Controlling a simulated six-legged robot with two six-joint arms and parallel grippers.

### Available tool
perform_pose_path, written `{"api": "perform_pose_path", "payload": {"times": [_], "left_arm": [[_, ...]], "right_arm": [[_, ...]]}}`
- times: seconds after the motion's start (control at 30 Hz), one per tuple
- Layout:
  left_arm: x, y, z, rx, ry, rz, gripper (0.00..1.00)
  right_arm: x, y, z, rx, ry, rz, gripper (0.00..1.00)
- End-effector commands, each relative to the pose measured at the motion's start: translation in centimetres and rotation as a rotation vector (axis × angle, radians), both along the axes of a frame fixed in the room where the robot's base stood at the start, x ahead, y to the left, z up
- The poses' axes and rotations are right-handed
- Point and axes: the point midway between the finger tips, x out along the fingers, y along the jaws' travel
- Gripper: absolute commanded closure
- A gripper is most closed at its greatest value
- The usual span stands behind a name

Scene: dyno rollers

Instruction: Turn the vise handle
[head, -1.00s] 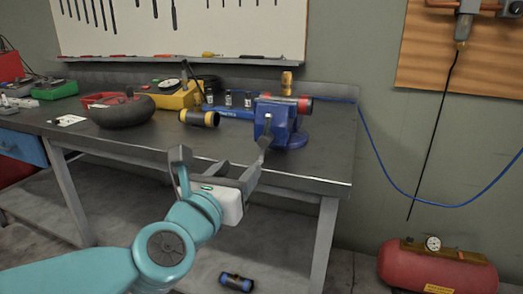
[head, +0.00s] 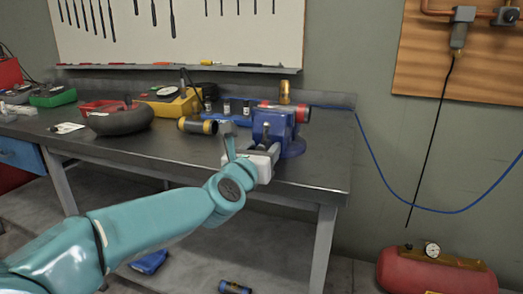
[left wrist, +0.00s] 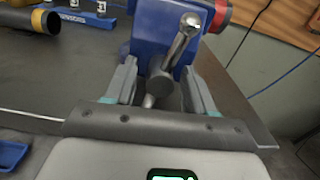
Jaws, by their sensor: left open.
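The blue vise (head: 275,130) stands at the right front of the workbench, with a red and black roller clamped at its top. It also fills the upper middle of the left wrist view (left wrist: 150,20). Its metal handle (left wrist: 179,42) is a tilted bar with a rounded end, on a round screw end. My left gripper (head: 248,140) is in front of the vise and open. In the left wrist view its two fingers (left wrist: 160,80) stand on either side of the handle's lower part and the screw end. I cannot tell whether they touch it. My right gripper is not in view.
The workbench (head: 120,150) holds a black tire (head: 121,121), a yellow case (head: 172,103) and a black and yellow roller (head: 198,126) left of the vise. A blue hose (head: 381,177) hangs at the right. A red tank (head: 436,272) stands on the floor.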

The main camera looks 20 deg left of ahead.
Motion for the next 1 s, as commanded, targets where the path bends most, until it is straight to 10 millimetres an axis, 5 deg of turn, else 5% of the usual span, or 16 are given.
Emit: {"api": "perform_pose_path", "payload": {"times": [0.07, 0.23, 0.67, 1.0], "left_arm": [[-0.02, 0.0, -0.01, 0.0, 0.0, 0.0, 0.46], [-0.03, -0.01, -0.01, 0.0, 0.0, 0.0, 1.0], [-0.05, -0.03, -0.08, 0.071, -0.001, -0.001, 1.0], [-0.06, -0.07, -0.11, 0.34, -0.011, -0.002, 1.0]], "right_arm": [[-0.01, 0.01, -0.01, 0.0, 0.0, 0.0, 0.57], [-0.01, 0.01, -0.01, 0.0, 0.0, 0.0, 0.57], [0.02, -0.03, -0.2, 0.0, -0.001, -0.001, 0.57], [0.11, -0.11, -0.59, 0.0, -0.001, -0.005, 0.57]]}}
